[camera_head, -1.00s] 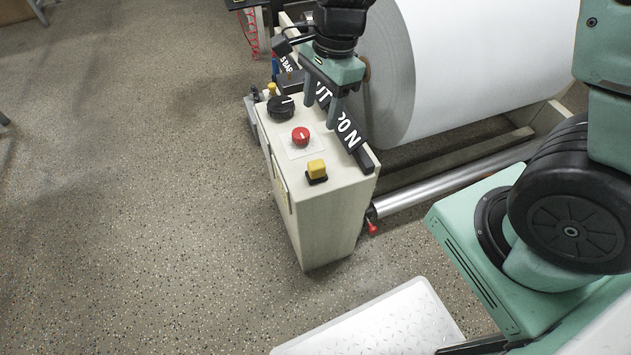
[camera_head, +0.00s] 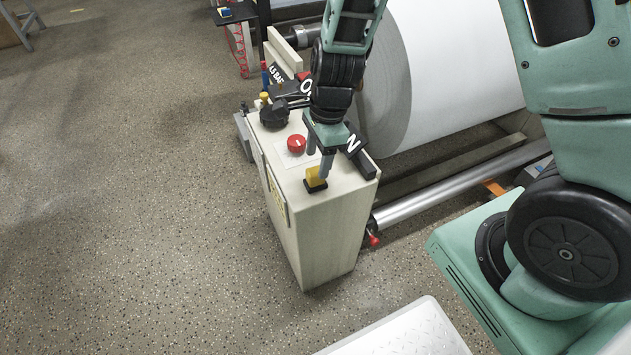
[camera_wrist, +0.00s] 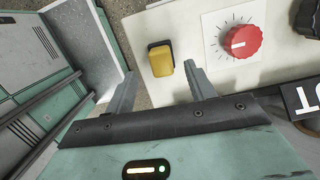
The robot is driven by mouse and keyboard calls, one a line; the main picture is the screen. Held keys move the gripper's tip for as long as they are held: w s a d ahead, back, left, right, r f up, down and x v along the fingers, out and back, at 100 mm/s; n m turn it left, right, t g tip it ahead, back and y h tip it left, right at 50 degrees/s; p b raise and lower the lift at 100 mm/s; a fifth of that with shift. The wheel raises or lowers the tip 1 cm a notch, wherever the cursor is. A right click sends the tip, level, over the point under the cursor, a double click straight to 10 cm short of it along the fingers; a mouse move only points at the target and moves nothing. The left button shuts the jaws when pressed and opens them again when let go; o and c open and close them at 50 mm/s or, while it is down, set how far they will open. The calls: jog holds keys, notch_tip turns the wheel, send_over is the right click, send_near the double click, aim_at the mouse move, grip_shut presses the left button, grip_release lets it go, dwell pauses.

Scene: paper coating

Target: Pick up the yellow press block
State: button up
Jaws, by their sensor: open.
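The yellow press block (camera_head: 315,176) sits on a dark base near the front edge of the cream cabinet top. In the wrist view the yellow press block (camera_wrist: 161,61) shows just beyond and between my two fingertips. My gripper (camera_head: 319,165) points down at the block from above and behind it. In the wrist view my gripper (camera_wrist: 160,75) is open, with nothing between its fingers. I cannot tell whether a finger touches the block; one fingertip overlaps it in the head view.
The cream cabinet (camera_head: 329,222) also bears a red knob (camera_head: 296,143) and a black knob (camera_head: 273,115). A dark lettered bar (camera_head: 359,158) runs along its right side. A large white paper roll (camera_head: 450,70) stands behind. Speckled floor (camera_head: 130,200) is clear at left.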

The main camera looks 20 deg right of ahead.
aim_at(316, 170)
jog(key=f, duration=0.1)
jog(key=f+b, duration=0.1)
jog(key=f, duration=0.1)
jog(key=f+b, duration=0.1)
jog(key=f, duration=0.1)
jog(key=shift+a+f, duration=0.2)
jog(key=shift+a, duration=0.05)
jog(key=shift+w, duration=0.1)
jog(key=c, duration=1.1)
